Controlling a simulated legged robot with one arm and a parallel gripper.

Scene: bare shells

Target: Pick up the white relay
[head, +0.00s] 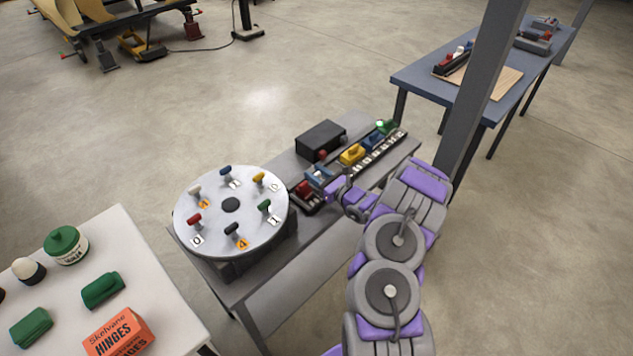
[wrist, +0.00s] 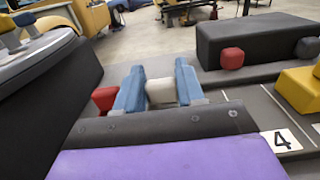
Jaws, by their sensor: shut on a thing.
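My gripper (head: 320,178) is over the near-left part of the relay rack (head: 377,159) on the grey bench. In the wrist view, the blue fingers of my gripper (wrist: 160,90) are closed on the two sides of the white relay (wrist: 161,92). Only the relay's pale top part shows between the fingers; its lower part is hidden behind my gripper. I cannot tell whether it is seated in the rack or lifted. In the head view my gripper mostly hides it.
A red relay (head: 304,190) is close on the left. Yellow (head: 352,154), blue (head: 372,142) and green (head: 387,126) relays stand farther along. A black box (head: 320,139) is behind the rack. A round disc (head: 222,238) with several coloured knobs stands left. A grey post (head: 480,95) rises at right.

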